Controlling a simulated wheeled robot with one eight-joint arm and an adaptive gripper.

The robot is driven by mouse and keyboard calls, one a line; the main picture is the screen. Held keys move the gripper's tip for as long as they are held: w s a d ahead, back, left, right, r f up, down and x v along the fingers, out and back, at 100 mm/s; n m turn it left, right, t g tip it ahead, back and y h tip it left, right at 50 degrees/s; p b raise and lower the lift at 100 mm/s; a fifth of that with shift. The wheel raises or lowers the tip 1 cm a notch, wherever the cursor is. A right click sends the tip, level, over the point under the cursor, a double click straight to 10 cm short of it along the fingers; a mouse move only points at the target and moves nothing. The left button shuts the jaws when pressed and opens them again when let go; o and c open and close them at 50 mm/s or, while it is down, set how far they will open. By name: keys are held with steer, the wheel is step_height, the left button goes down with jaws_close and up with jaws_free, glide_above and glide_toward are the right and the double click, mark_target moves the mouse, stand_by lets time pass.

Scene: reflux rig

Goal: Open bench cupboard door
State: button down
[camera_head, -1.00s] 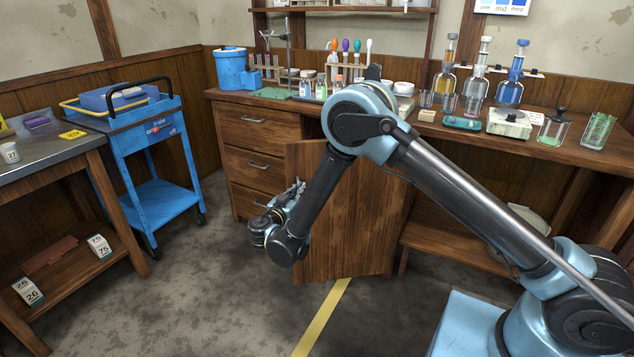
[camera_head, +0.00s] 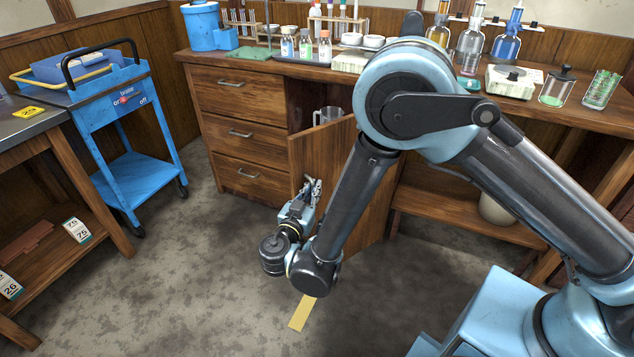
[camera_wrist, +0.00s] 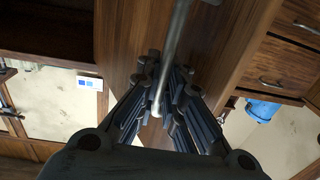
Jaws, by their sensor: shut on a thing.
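The wooden bench cupboard door (camera_head: 322,152) stands partly open beside the drawers, swung out toward me. The dark cupboard opening shows behind it, with a clear glass jug (camera_head: 328,115) inside. My gripper (camera_head: 311,188) is at the door's free left edge in the head view, and my arm covers part of the door. In the wrist view the metal bar handle (camera_wrist: 176,40) runs down between the fingers of my gripper (camera_wrist: 165,92), which are shut on it. The door's wooden face (camera_wrist: 222,55) lies behind them.
Three drawers (camera_head: 240,132) are left of the door. A blue trolley (camera_head: 140,170) stands further left, with open floor (camera_head: 215,265) between it and my arm. Glassware, including a blue-filled bottle (camera_head: 507,47), stands on the bench top above.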

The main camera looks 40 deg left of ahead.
steer(key=shift+s+d, duration=0.2)
steer(key=shift+s, duration=0.15)
steer(key=c, duration=2)
jaws_free()
steer(key=shift+d, duration=0.1)
steer(key=v, duration=1.1)
steer(key=shift+s, duration=0.4)
steer(key=shift+d, duration=0.1)
